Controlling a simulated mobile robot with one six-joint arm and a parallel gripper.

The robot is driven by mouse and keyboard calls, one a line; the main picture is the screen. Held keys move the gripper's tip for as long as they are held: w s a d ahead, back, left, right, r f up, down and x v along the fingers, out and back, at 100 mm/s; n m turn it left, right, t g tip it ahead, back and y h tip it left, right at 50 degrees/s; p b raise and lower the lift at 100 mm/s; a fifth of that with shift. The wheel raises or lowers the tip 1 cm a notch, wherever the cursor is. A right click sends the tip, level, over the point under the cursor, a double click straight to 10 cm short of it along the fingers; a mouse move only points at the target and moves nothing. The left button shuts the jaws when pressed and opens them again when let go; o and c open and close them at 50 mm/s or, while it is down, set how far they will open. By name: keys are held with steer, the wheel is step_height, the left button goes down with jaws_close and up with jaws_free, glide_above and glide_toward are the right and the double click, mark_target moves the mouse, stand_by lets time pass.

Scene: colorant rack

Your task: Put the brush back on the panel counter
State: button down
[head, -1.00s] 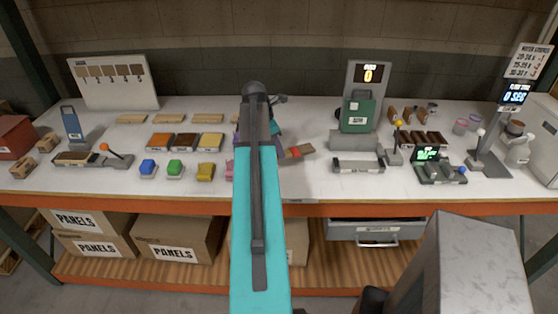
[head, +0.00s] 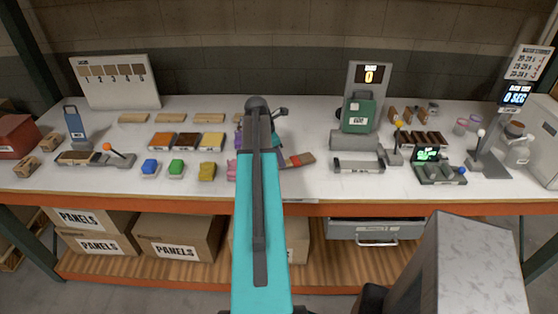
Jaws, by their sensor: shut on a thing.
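The brush (head: 299,160), brown with a red band, shows just right of my teal arm, low over or on the white counter (head: 310,192). I cannot tell whether it touches the counter. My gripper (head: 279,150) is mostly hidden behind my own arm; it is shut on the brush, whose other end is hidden. The counter carries several wooden panels (head: 209,118) in a row at the back and a numbered sample board (head: 115,82) at the back left.
Coloured blocks, such as the green one (head: 176,168), stand left of my arm. Right of the brush are a grey tray (head: 358,165) and a green machine (head: 358,113). Bare counter shows along the front edge between the brush and the tray.

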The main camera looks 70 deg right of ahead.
steer(key=shift+f, duration=0.75)
steer(key=c, duration=1.3)
jaws_free()
steer(key=shift+c, duration=0.2)
steer(key=shift+r, duration=0.15)
steer(key=b+v, duration=0.2)
steer(key=v, duration=0.9)
steer(key=shift+r+b, duration=0.35)
steer(key=shift+b, duration=0.05)
steer(key=shift+w+a, duration=0.1)
